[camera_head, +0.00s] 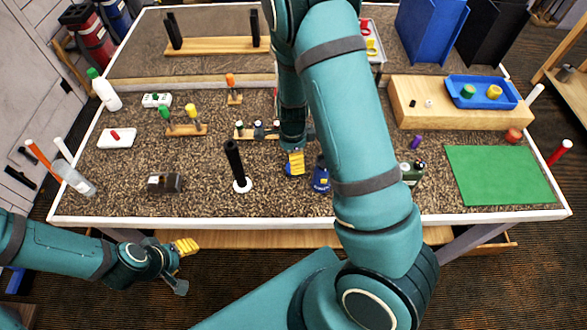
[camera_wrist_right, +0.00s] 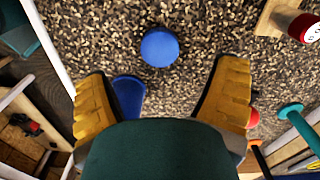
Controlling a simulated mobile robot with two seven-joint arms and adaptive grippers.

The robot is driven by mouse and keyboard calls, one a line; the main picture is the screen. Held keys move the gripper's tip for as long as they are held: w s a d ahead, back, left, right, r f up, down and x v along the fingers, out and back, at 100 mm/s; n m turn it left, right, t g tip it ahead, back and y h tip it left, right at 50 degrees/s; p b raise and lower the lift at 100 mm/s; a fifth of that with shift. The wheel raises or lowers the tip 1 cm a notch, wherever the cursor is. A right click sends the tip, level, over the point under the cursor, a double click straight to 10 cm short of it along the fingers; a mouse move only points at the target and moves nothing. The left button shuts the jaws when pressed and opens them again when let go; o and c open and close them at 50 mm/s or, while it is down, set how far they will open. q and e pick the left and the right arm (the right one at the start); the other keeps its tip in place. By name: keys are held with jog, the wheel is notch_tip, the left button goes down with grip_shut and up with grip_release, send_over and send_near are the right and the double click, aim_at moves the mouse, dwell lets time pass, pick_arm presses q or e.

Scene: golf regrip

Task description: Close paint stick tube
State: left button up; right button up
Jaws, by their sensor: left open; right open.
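A round blue piece, seemingly a cap (camera_wrist_right: 159,46), lies on the speckled tabletop between and beyond my right fingertips in the right wrist view. A blue cylinder, perhaps the paint stick tube (camera_wrist_right: 130,90), is beside the left-hand finger there, partly hidden by the gripper. A blue upright object (camera_head: 320,178) stands just right of my right gripper in the head view. My right gripper (camera_wrist_right: 165,68) is open and empty above the table; its yellow finger shows in the head view (camera_head: 295,162). My left gripper (camera_head: 184,267) is open and empty, in front of the table's front edge.
A black tube on a white base (camera_head: 236,165) stands left of my right gripper. A small wooden rack (camera_head: 256,131) is behind it. A green bottle (camera_head: 412,173) and green mat (camera_head: 500,175) are to the right. The front left tabletop has some free room.

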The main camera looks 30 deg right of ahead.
jog(key=shift+f, duration=0.5)
jog(key=shift+d+f+b, duration=0.1)
jog(key=shift+f+b, duration=0.25)
jog(key=shift+f, duration=2.3)
jog(key=shift+s, duration=0.1)
jog(key=c, duration=0.8)
